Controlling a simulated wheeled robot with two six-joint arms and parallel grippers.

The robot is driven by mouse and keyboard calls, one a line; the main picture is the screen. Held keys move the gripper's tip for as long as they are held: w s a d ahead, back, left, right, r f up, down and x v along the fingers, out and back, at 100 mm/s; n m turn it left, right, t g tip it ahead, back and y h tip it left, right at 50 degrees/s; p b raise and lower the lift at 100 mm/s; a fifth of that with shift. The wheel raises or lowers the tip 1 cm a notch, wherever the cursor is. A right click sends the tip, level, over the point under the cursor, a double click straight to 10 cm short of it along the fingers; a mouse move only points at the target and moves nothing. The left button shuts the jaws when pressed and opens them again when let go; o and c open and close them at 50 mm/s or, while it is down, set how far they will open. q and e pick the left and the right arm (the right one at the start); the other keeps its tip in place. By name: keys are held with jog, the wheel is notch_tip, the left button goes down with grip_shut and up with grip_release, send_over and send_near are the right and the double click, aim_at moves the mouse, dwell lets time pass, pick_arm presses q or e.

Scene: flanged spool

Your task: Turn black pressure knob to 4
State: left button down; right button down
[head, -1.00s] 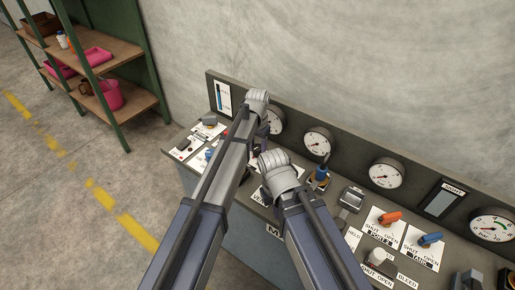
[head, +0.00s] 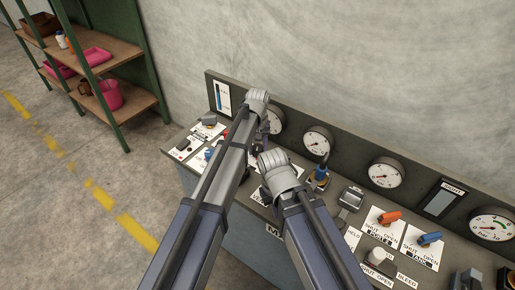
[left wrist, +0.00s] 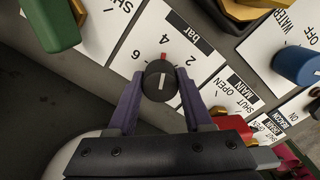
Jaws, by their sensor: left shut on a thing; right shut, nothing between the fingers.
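The black pressure knob (left wrist: 159,81) stands on a white plate (left wrist: 140,45) marked "bar" with 2, 4 and 6, in the left wrist view. A white line shows on its face, and a red mark sits at its edge beside the 4. The purple fingers of my left gripper (left wrist: 160,88) are shut on the knob from both sides. In the head view my left gripper (head: 264,124) is at the panel near the back, and my arms hide the knob. My right gripper (head: 275,160) is shut and empty, lower and nearer; its fingertips are mostly hidden.
Round gauges (head: 386,172) line the panel's back wall. An orange lever (head: 389,216) and a blue lever (head: 430,238) stand at the right. A blue knob (left wrist: 297,66) and a green handle (left wrist: 50,22) are near the left gripper. A shelf (head: 120,103) stands far left.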

aim_at(257, 147)
dwell(0.4)
pick_arm(q)
jog(key=shift+c, duration=1.5)
grip_release()
notch_tip(257, 147, up, 8)
jog(key=p, duration=0.8)
jog(key=shift+f, duration=0.1)
pick_arm(e)
notch_tip(257, 147, up, 8)
jog(key=shift+f, duration=0.1)
